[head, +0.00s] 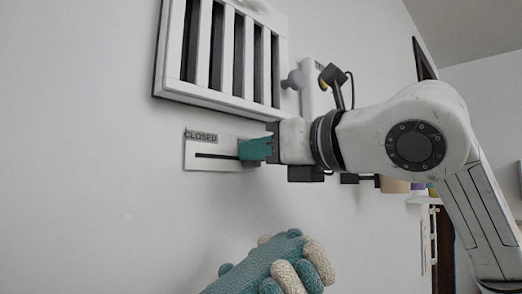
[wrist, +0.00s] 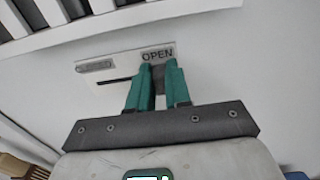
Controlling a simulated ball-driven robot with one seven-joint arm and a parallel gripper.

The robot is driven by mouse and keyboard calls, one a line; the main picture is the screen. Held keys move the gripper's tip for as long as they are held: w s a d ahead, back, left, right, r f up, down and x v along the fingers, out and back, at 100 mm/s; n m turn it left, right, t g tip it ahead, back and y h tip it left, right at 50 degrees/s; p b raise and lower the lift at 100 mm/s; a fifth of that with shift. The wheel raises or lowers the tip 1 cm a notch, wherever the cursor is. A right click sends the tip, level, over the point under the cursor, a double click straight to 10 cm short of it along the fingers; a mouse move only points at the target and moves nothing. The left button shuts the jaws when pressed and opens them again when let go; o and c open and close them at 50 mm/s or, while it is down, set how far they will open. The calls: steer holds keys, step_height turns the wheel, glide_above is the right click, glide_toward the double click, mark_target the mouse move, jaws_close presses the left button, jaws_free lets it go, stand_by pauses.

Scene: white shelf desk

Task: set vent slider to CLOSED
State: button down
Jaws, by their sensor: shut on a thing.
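The vent slider plate (head: 212,164) is a pale rectangle on the wall below the vent grille, with a dark horizontal slot (head: 215,156). Its CLOSED label (head: 201,137) is at the left end in the head view. In the wrist view the OPEN label (wrist: 157,55) is at the right end, just above my fingertips. My gripper (head: 243,150) has teal fingers at the right end of the slot. In the wrist view my gripper (wrist: 158,72) is shut on a grey slider knob (wrist: 158,76) at the OPEN end. The fingers hide the knob in the head view.
The slatted vent grille (head: 215,97) stands out from the wall just above the plate. A grey knob (head: 294,79) and a dark lamp-like fixture (head: 335,77) are right of it. A teal and cream knobbly object (head: 275,268) is below. The wall left of the plate is clear.

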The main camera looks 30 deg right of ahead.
mark_target(198, 147)
steer(key=a+b, duration=0.1)
steer(key=a, duration=0.1)
steer(key=s+a+b, duration=0.1)
steer(key=a, duration=0.2)
steer(key=s+a+b, duration=0.1)
steer(key=a+b, duration=0.1)
steer(key=shift+s+a, duration=0.25)
steer(key=shift+a, duration=0.2)
steer(key=c, duration=1.1)
jaws_free()
steer(key=shift+s+a, duration=0.1)
steer(key=shift+a, duration=0.05)
steer(key=shift+o, duration=0.3)
steer(key=shift+s, duration=0.15)
steer(key=b+v, duration=0.3)
steer(key=v, duration=0.7)
steer(key=shift+s, duration=0.2)
